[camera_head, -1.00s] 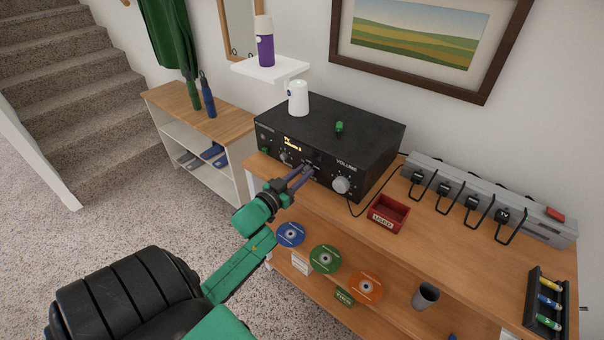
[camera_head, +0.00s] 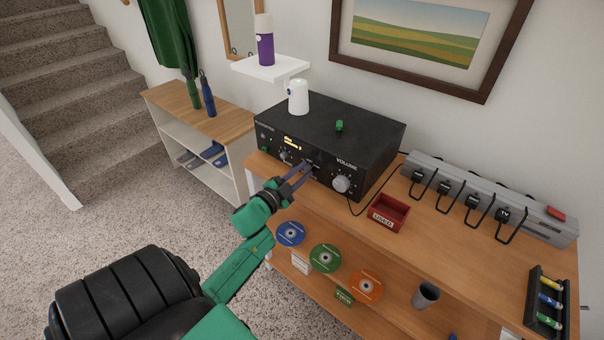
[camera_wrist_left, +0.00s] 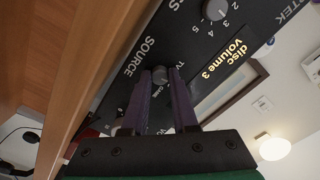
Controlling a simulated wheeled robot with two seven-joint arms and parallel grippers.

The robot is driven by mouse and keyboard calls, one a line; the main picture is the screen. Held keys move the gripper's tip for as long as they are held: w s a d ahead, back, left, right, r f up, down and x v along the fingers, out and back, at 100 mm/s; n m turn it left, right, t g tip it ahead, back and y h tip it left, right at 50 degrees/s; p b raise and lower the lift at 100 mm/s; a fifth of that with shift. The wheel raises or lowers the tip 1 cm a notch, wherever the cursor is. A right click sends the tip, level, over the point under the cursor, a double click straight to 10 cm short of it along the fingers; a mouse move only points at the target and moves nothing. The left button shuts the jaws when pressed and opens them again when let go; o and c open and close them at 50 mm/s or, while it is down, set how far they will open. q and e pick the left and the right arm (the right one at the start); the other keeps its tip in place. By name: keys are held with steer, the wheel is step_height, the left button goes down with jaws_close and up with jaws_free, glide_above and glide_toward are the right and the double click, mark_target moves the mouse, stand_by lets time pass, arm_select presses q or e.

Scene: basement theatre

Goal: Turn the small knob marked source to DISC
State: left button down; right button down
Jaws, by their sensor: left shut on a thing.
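The small source knob (camera_wrist_left: 160,75) is on the front of the black amplifier (camera_head: 350,130), under the word SOURCE in the left wrist view. My left gripper (camera_wrist_left: 161,72) is shut on it, with one purple finger on each side. In the head view my left gripper (camera_head: 308,169) reaches the amplifier front from the lower left, and its fingertips hide the knob. The lit display (camera_wrist_left: 230,58) reads "disc" and "Volume 3". The knob's pointer mark is too small to make out. My right gripper is not in view.
The large volume knob (camera_head: 341,184) is right of my fingers, and another small numbered knob (camera_wrist_left: 214,9) is on the other side. A red tray (camera_head: 389,214) and a power strip (camera_head: 486,198) are to the right. Discs stand below the top.

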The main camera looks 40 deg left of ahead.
arm_select(q)
steer(key=shift+m, duration=1.1)
steer(key=c, duration=0.7)
jaws_free()
steer(key=s, duration=0.7)
steer(key=s+b, duration=0.1)
steer(key=s, duration=0.6)
steer(key=shift+s+d, duration=0.2)
steer(key=shift+s, duration=0.1)
